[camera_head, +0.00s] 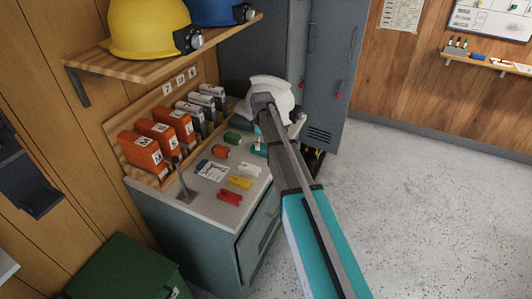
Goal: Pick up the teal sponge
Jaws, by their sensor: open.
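A small teal patch, seemingly the teal sponge (259,150), shows at the right back of the grey counter top (207,206). My arm crosses the picture in front of it and partly hides it. The white wrist end of my arm is above the right back of the counter. My gripper cannot be made out, as my arm covers that area. I cannot tell how far it is from the sponge.
Near the teal patch lie a green piece (232,138), red pieces (229,197) and a yellow piece (240,182). Orange boxes (142,151) line the back wall under a shelf (150,56) with helmets. Grey lockers (325,75) stand behind. The floor (430,200) at right is clear.

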